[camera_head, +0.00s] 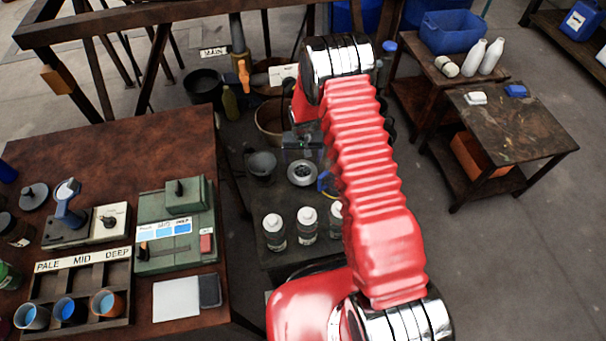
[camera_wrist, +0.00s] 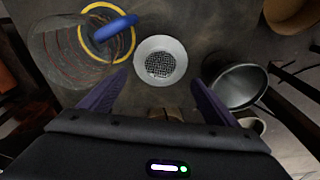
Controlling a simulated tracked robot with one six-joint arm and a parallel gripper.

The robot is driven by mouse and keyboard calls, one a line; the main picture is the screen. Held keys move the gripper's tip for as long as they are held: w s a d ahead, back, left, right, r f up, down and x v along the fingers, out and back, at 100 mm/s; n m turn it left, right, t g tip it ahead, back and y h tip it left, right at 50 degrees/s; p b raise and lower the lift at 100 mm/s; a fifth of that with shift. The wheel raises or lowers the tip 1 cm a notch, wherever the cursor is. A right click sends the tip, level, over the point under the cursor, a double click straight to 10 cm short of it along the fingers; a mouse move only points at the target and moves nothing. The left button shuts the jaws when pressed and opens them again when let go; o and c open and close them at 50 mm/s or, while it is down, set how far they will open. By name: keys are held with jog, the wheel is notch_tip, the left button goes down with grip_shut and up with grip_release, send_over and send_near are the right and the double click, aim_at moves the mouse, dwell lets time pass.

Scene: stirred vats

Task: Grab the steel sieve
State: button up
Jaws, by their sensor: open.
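The steel sieve (camera_wrist: 160,60) is a round, pale metal dish with a dark mesh bottom. It lies on the dark bench top, just beyond my fingertips in the wrist view, and also shows in the head view (camera_head: 302,173). My gripper (camera_wrist: 157,88) is open, its two dark fingers spread to the left and right with nothing between them. In the head view my gripper (camera_head: 302,146) is small and partly hidden by my red arm, above and just behind the sieve. The fingers do not appear to touch the sieve.
A clear jug with a blue handle (camera_wrist: 112,28) stands close left of the sieve in the wrist view. A dark metal cup (camera_wrist: 238,86) stands close right. White-capped bottles (camera_head: 306,224) stand nearer on the bench. A brown tub (camera_head: 268,121) is behind.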

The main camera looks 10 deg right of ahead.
aim_at(303, 172)
jog(key=shift+w+f, duration=0.2)
jog(key=shift+f, duration=1.45)
jog(key=shift+w+d+f, duration=0.1)
jog(key=shift+w+f, duration=0.1)
jog(key=shift+f, duration=1.1)
jog(key=shift+w+f, duration=0.15)
jog(key=shift+f, duration=1.1)
jog(key=shift+c, duration=0.5)
jog(key=c, duration=1.1)
jog(key=shift+o, duration=0.2)
notch_tip(303, 172, up, 10)
